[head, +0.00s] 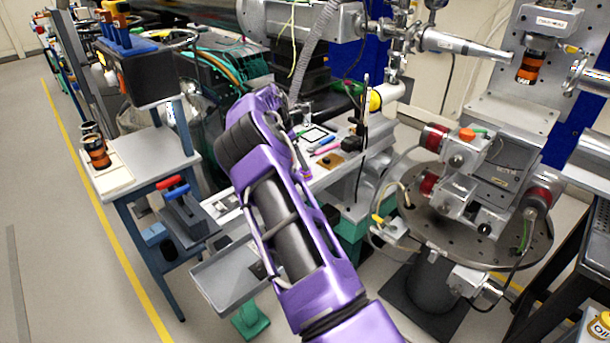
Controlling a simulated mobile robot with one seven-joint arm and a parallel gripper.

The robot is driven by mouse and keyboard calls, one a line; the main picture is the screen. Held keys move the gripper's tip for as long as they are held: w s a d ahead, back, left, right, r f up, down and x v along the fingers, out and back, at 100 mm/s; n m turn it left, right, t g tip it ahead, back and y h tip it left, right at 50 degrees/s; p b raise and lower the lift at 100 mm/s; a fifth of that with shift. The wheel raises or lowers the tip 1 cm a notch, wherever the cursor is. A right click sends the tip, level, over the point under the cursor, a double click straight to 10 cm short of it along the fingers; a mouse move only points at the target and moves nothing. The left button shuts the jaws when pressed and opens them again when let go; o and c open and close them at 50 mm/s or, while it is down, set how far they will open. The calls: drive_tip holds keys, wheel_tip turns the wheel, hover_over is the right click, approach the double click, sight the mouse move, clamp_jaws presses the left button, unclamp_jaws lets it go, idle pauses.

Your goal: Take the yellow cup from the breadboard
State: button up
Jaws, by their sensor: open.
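I cannot clearly make out a yellow cup. A small yellow round thing (375,101) shows beside a pale cylinder behind the bench, and I cannot tell whether it is a cup. A grey bench top (345,183) with small items lies behind and right of my purple arm. A round grey plate with holes (520,246) stands at the right; I cannot tell which surface is the breadboard. My arm rises from the bottom middle and bends near the bench. Its fingers are not visible, apparently hidden behind the arm.
A grey tray (232,290) is left of my arm. Metal instruments (490,165) crowd the round plate. The left floor (55,250) is clear.

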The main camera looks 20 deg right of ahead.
drive_tip(key=x, duration=0.4)
drive_tip(key=shift+d+f, duration=0.1)
drive_tip(key=shift+f, duration=0.05)
clamp_jaws()
